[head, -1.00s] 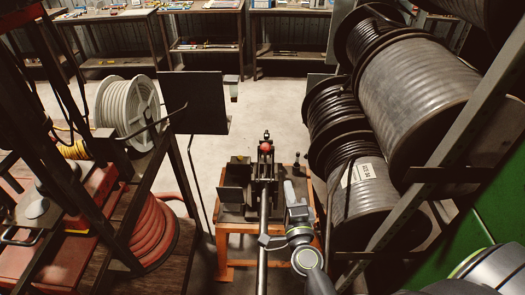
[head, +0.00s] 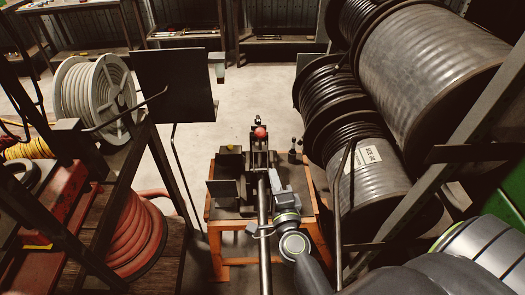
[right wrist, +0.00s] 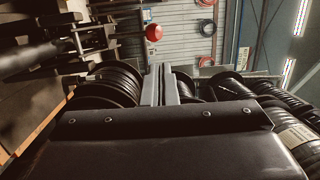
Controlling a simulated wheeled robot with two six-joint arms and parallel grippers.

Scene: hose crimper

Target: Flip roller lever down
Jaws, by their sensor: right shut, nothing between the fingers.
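The dark metal crimper (head: 232,188) stands on an orange-framed bench (head: 218,238) in the middle of the head view. A red ball knob (head: 260,132) tops an upright lever at its far end; it also shows in the right wrist view (right wrist: 154,33). My right gripper (head: 274,178) is close to the crimper's right side, nearer to me than the knob and apart from it. Its two grey fingers (right wrist: 160,84) are together and empty in the right wrist view. The lever's lower part is hard to make out. My left gripper is not in view.
A long metal bar (head: 264,235) runs toward me beside my right gripper. Large hose drums (head: 375,185) crowd the right. A rack with a white hose reel (head: 92,98) and red hose (head: 135,235) stands left. Open floor (head: 235,95) lies beyond the bench.

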